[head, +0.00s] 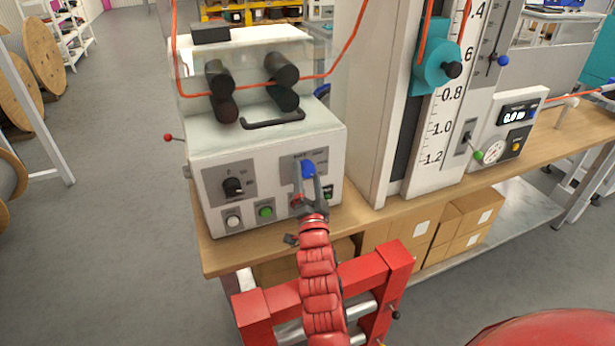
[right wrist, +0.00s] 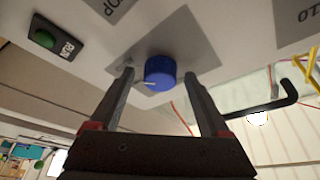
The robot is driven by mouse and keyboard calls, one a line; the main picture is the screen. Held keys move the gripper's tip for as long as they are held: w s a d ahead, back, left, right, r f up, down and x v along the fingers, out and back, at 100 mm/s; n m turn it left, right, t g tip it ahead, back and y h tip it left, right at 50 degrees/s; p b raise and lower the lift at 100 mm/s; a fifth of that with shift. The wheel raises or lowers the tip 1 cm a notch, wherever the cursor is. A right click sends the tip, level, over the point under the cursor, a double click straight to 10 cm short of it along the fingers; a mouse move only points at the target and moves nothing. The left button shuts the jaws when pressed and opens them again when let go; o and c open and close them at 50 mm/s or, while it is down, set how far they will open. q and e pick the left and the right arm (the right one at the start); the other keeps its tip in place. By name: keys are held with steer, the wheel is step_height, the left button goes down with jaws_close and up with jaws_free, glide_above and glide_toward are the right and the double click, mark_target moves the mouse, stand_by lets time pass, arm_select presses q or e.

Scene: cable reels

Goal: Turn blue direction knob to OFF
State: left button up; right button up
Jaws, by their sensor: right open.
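The blue direction knob (head: 308,170) is on the front panel of the white machine (head: 255,150), at its upper right. It also shows in the right wrist view (right wrist: 160,73), round, with a pale pointer line towards the lower left of that picture. My right gripper (head: 311,181) is open in front of the knob. In the right wrist view its two fingers (right wrist: 159,80) stand on either side of the knob, with a gap on each side; I cannot tell whether the tips reach past its face. No OFF label can be read. My left gripper is not in view.
A black knob (head: 233,186), a white button (head: 233,221) and a green button (head: 266,211) share the panel. A black handle (head: 273,119) juts out above. A tall scale column (head: 440,120) stands to the right. Orange cable (head: 320,76) crosses above the machine.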

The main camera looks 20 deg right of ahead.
jaws_close()
stand_by(0.4)
steer(key=shift+f+n, duration=0.1)
steer(key=shift+n, duration=0.3)
steer(key=n+t+y+b, duration=0.1)
steer(key=n, duration=0.2)
steer(key=shift+d+f+n+y, duration=0.1)
steer(key=shift+n+y, duration=0.2)
steer(key=n+y, duration=0.1)
steer(key=n, duration=0.1)
steer(key=n+t+y, duration=0.1)
steer(key=n, duration=0.2)
steer(key=shift+d+y, duration=0.15)
steer(key=shift+y, duration=0.15)
steer(key=n+y, duration=0.1)
steer(key=n, duration=0.1)
steer(key=n+y, duration=0.2)
steer(key=n, duration=0.1)
steer(key=n+y, duration=0.1)
steer(key=n, duration=0.2)
steer(key=shift+d, duration=0.25)
steer(key=n+g+y, duration=0.1)
steer(key=n, duration=0.3)
steer(key=n+g+y+p, duration=0.1)
steer(key=n+y, duration=0.1)
steer(key=n, duration=0.1)
steer(key=shift+d+r+n, duration=0.2)
steer(key=shift+n, duration=0.2)
